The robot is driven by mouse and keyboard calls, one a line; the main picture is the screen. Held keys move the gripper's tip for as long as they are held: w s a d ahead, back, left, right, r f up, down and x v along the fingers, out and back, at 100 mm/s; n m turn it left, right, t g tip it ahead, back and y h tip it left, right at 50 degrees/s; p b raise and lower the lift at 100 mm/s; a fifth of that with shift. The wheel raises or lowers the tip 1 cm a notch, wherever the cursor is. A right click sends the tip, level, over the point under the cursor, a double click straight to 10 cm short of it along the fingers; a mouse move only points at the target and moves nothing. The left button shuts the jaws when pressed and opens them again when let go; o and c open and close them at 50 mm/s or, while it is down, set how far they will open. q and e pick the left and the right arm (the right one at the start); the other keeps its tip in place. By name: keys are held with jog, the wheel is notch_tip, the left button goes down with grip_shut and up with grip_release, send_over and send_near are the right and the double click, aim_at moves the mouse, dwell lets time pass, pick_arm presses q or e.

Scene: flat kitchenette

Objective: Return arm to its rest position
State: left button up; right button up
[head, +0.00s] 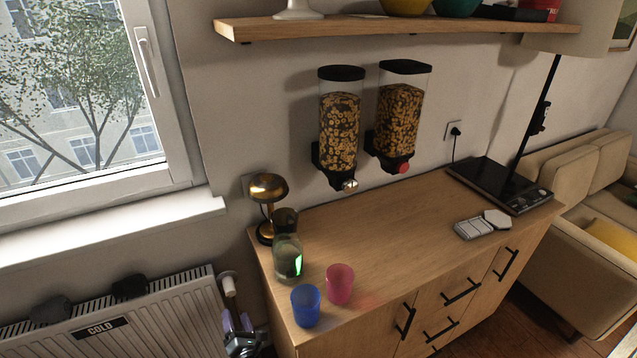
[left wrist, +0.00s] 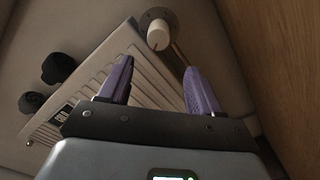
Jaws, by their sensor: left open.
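My left gripper (head: 237,324) shows at the bottom of the head view, left of the wooden cabinet's end and beside the radiator. In the left wrist view its two purple fingers (left wrist: 158,82) are spread apart with nothing between them, so it is open and empty. The radiator (left wrist: 98,68) and its white valve knob (left wrist: 158,35) lie beyond the fingers. The rest of the left arm is mostly hidden below the head view's edge. My right gripper is in neither view.
The wooden cabinet (head: 400,235) carries a blue cup (head: 306,305), a pink cup (head: 340,284), a green bottle (head: 288,259), a brass lamp (head: 267,190) and a black hob (head: 497,187). Two cereal dispensers (head: 339,125) hang above. The radiator (head: 140,315) is left. The countertop's middle is clear.

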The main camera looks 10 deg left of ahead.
pick_arm(q)
jog(key=s+d+f+g+h+p, duration=0.1)
jog(key=s+d+f+g, duration=0.15)
jog(key=s+f, duration=0.85)
jog(key=s+d+f+g+h, duration=0.1)
jog(key=s+f+g, duration=0.2)
jog(key=s+f, duration=0.8)
jog(key=s+d+f+n+g+h+p, duration=0.15)
jog(key=s+d+n+g+h, duration=0.35)
jog(key=s+d+n, duration=0.85)
jog(key=w+a+r+n+t+h, duration=0.15)
jog(key=r+n, duration=0.55)
jog(key=r, duration=0.9)
jog(key=w+a+r+n+h, duration=0.1)
jog(key=w+r+n+h, duration=0.2)
jog(key=r+n, duration=0.8)
notch_tip(320, 180, up, 47)
jog(key=s+n+g+p, duration=0.1)
jog(key=n+p, duration=0.3)
jog(key=p, duration=3.4)
jog(key=shift+s+d+r, duration=0.15)
jog(key=shift+s+r, duration=0.05)
jog(key=shift+s, duration=0.4)
